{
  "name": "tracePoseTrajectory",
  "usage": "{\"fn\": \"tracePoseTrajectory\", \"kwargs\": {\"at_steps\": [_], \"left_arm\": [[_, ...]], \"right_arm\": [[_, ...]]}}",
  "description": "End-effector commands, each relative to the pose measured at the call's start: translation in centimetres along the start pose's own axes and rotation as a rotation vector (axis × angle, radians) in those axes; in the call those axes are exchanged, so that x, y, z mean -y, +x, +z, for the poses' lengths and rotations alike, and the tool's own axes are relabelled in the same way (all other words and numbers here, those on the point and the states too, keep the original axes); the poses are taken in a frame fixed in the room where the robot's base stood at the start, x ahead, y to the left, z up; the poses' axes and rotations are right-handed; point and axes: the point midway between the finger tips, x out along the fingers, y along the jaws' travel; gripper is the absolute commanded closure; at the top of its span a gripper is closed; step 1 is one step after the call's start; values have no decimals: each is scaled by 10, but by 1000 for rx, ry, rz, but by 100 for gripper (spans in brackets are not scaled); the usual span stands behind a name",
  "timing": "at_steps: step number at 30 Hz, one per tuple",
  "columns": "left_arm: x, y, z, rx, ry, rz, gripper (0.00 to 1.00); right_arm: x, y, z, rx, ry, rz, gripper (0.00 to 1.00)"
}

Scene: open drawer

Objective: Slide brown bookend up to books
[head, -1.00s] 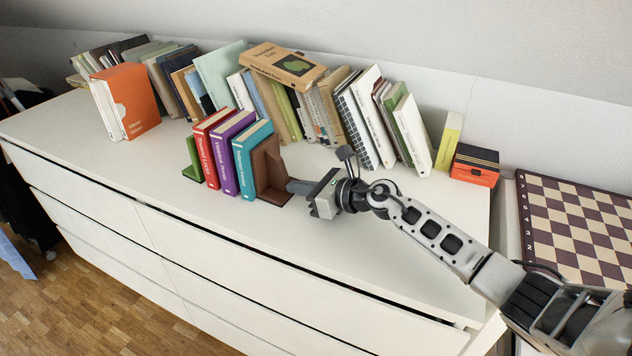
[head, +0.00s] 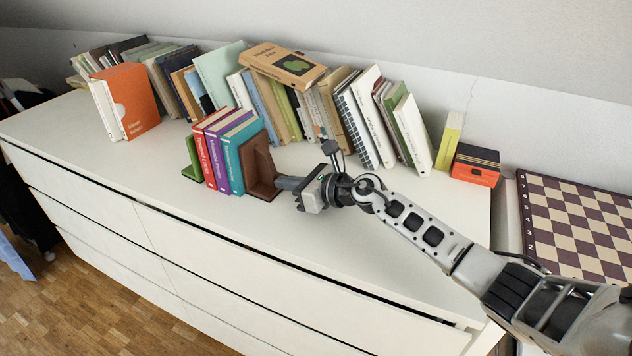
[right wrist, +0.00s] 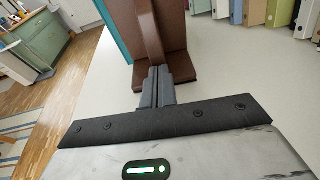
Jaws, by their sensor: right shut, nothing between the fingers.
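The brown bookend (head: 260,165) stands upright on the white dresser top, right against the teal book (head: 236,165). A purple book (head: 215,163) and a red book (head: 203,160) stand beside the teal one, close together, with a green bookend (head: 192,158) at their left. My right gripper (head: 281,183) is shut and empty, with its fingertips at the right side of the brown bookend. In the right wrist view the shut fingers (right wrist: 154,80) meet the brown bookend (right wrist: 165,30) at its upright rib; exact contact is hard to tell. My left gripper is not in view.
A back row of books (head: 290,110) leans along the wall. An orange slipcase (head: 130,100) stands at the left. An orange and black box (head: 475,166) and a chessboard (head: 580,230) are at the right. The dresser's front strip (head: 370,250) is clear.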

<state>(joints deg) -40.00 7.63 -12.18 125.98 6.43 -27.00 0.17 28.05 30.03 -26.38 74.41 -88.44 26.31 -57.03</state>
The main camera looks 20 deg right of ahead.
Motion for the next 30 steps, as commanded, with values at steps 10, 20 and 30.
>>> {"fn": "tracePoseTrajectory", "kwargs": {"at_steps": [10, 20, 30], "left_arm": [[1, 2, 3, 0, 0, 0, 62], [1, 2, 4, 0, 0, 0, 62], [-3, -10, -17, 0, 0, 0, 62]], "right_arm": [[-1, 11, 3, 2, 2, 1, 100], [-1, 17, 5, 2, 1, 2, 100], [0, -14, 16, 0, 1, 0, 100]]}}
